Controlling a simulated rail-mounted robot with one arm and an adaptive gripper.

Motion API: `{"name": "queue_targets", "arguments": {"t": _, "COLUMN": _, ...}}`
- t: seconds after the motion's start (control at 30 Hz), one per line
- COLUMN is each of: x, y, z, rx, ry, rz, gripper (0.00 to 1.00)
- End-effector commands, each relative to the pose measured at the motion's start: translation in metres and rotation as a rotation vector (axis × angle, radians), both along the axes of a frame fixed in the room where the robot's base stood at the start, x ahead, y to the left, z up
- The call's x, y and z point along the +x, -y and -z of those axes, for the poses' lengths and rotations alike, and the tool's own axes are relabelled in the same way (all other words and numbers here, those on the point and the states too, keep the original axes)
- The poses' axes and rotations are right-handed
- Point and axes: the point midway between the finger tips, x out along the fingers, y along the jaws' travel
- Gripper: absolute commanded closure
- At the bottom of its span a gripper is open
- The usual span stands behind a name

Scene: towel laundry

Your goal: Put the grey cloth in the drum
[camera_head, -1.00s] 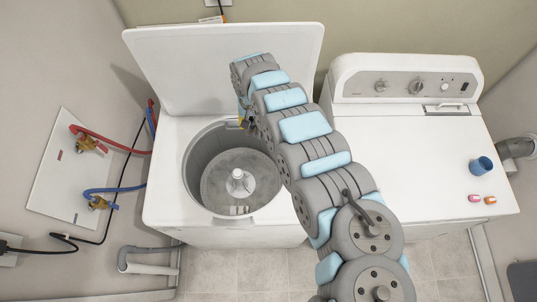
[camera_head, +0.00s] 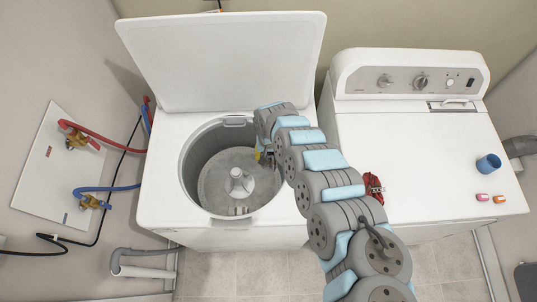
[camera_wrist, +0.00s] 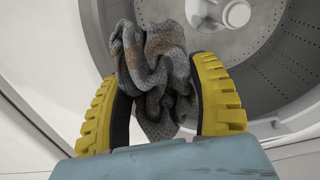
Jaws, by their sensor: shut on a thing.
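The grey cloth (camera_wrist: 155,65), crumpled and with brownish patches, is pinched between the yellow fingers of my gripper (camera_wrist: 160,80) in the wrist view. In the head view my gripper (camera_head: 262,155) is at the right side of the washer's opening, mostly hidden by my arm. I cannot make out the cloth there. The drum (camera_head: 202,150) is open, with a pale agitator (camera_head: 238,183) at its centre. In the wrist view the drum's perforated wall (camera_wrist: 290,65) shows behind and to the right of the cloth. No laundry shows in its visible part.
The washer's lid (camera_head: 225,60) stands raised behind the opening. A dryer (camera_head: 430,150) on the right carries a blue cup (camera_head: 488,163), two small coloured items (camera_head: 482,197) and a dark red object (camera_head: 373,187) beside my arm. Hoses (camera_head: 110,145) run along the left wall.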

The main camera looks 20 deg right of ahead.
Motion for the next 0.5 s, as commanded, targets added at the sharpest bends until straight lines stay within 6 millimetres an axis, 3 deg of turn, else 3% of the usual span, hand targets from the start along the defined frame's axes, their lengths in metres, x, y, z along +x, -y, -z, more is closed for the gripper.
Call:
{"name": "queue_targets", "arguments": {"t": 0.03, "x": 0.0, "y": 0.0, "z": 0.013, "rx": 0.001, "ry": 0.001, "rz": 0.001, "gripper": 0.72}}
{"name": "queue_targets", "arguments": {"t": 0.5, "x": 0.0, "y": -0.002, "z": 0.07, "rx": 0.002, "ry": 0.001, "rz": -0.001, "gripper": 0.72}}
